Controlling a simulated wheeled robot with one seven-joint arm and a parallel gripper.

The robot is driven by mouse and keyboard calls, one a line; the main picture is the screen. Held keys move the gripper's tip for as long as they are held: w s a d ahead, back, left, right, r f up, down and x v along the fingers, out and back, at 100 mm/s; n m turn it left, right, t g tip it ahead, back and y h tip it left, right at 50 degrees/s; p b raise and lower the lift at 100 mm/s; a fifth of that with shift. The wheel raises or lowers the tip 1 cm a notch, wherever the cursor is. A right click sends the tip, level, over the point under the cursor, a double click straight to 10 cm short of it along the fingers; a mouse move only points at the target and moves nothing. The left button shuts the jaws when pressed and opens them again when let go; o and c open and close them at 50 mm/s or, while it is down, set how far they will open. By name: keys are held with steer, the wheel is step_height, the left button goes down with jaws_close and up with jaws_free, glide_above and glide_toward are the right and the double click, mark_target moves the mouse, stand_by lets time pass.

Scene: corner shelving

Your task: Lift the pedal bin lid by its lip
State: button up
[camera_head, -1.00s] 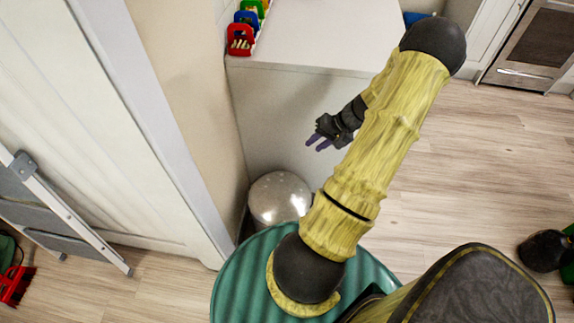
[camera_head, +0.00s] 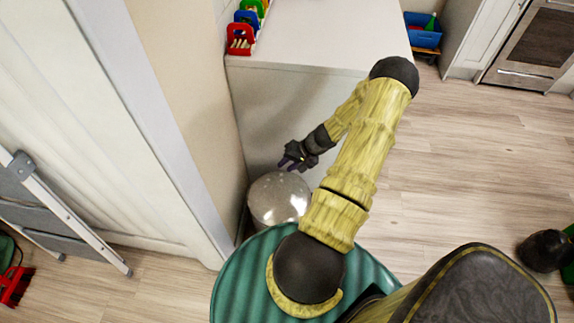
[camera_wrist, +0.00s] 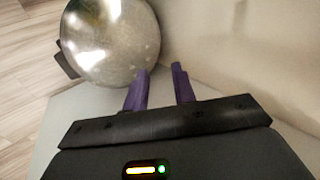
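The pedal bin (camera_head: 276,200) stands on the floor in the corner between the wall and the white cabinet. Its round, shiny metal lid is down, and its lower front is hidden behind my green base. In the wrist view the lid (camera_wrist: 108,38) fills the upper left, with a dark piece (camera_wrist: 66,60) at its left edge. My gripper (camera_head: 286,163) is just above and behind the bin, near the cabinet side. In the wrist view its two purple fingers (camera_wrist: 161,80) are apart with nothing between them. The left finger's tip is close to the lid's edge; I cannot tell whether they touch.
The white cabinet (camera_head: 300,110) rises right behind the bin. Colored holders (camera_head: 240,40) stand on its top left. A folded step ladder (camera_head: 70,215) leans at the left. A blue crate (camera_head: 422,32) stands at the back. The wooden floor (camera_head: 460,150) to the right is open.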

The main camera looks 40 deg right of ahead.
steer(key=shift+w+a+f, duration=0.1)
steer(key=shift+f, duration=0.2)
jaws_close()
stand_by(1.2)
jaws_free()
steer(key=v, duration=1.7)
steer(key=shift+r, duration=0.25)
